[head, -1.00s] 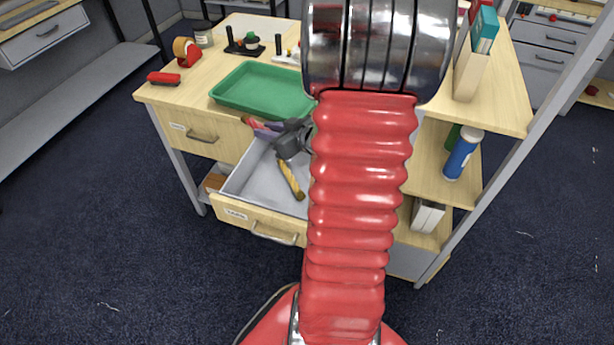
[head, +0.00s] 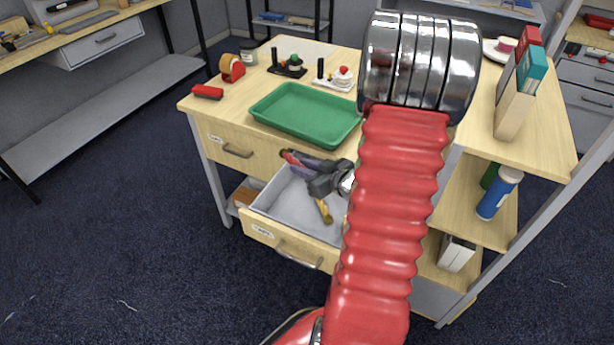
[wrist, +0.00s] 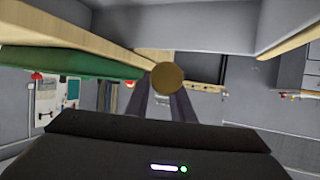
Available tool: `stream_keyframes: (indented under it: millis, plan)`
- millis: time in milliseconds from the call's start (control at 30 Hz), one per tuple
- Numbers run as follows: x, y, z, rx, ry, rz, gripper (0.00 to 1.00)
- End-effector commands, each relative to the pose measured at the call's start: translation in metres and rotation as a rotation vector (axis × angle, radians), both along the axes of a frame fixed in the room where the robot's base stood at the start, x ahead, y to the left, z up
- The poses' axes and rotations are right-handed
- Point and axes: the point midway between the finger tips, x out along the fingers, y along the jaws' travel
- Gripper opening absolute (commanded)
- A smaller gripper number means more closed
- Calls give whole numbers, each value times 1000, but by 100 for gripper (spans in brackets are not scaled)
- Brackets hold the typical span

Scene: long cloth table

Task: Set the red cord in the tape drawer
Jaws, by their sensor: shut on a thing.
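My gripper (head: 298,161) reaches level over the back of the open lower drawer (head: 268,212), taken as the tape drawer; its small label is hard to read. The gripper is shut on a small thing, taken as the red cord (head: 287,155). It shows red and brown at the fingertips in the head view, and as a round brown end (wrist: 168,77) between the fingers in the wrist view. The held thing appears to be above the drawer floor, near its back left. A yellow-brown handle-like thing (head: 325,210) shows in the drawer, partly hidden by my gripper.
The upper drawer (head: 225,148) is shut, close behind the fingers. A green tray (head: 305,113) stands on the tabletop above. A red tape dispenser (head: 232,68) and a red item (head: 207,92) are at the left. My arm hides the drawer's right side.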

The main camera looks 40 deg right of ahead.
Motion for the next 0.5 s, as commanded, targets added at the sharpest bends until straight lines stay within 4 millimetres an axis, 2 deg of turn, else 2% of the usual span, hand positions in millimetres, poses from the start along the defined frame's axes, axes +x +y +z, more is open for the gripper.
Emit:
stream_keyframes:
  millis: [333, 500]
  plan:
    - [0, 0, -2, 1, 0, -1, 0]
    - [0, 0, -16, 2, 2, -2, 0]
